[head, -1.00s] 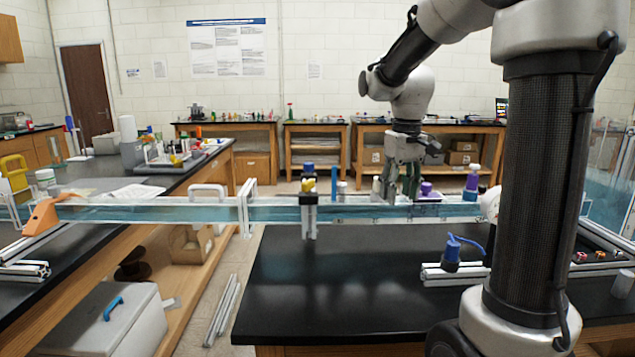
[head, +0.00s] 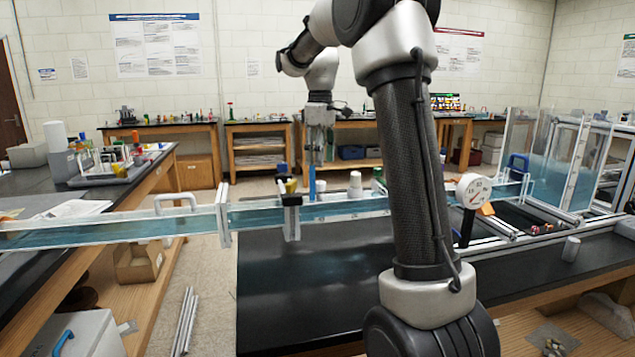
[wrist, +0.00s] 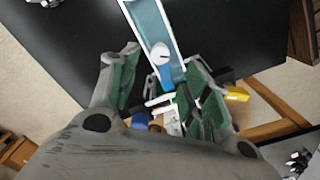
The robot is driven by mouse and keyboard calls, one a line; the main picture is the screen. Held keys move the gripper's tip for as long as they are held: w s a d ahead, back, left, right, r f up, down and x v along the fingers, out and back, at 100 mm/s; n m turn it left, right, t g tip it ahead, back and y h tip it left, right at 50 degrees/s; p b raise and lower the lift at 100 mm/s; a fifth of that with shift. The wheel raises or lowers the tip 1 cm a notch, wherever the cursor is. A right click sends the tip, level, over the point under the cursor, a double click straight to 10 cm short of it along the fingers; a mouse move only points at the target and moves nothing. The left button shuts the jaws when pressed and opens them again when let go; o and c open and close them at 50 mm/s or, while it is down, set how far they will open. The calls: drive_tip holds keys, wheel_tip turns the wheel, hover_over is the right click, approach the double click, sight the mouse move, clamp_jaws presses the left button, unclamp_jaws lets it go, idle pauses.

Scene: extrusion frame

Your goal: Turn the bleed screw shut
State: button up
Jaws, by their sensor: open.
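The long clear channel (head: 255,213) with pale blue sides crosses the black bench; it also shows in the wrist view (wrist: 148,20). A black and white clamp (head: 291,215) with a blue top and a yellow part (head: 291,187) stands on it. A blue upright cylinder (head: 312,183) stands just right of the clamp. I cannot tell for certain which part is the bleed screw. My gripper (wrist: 163,60) is open, pointing down, its fingers on either side of the channel's picture line. A white round top (wrist: 160,52) and a blue piece (wrist: 166,76) show between them, with no visible grip.
A white cup (head: 355,185) and a green item (head: 379,178) stand right of the gripper. A round gauge (head: 473,190) is beyond my arm. A yellow part (wrist: 237,93) lies right of the fingers. The front black benchtop (head: 310,290) is clear.

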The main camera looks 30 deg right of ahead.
sight(320, 182)
wheel_tip(320, 182, down, 8)
drive_tip(key=shift+r, duration=0.15)
idle(0.3)
drive_tip(key=c, duration=1)
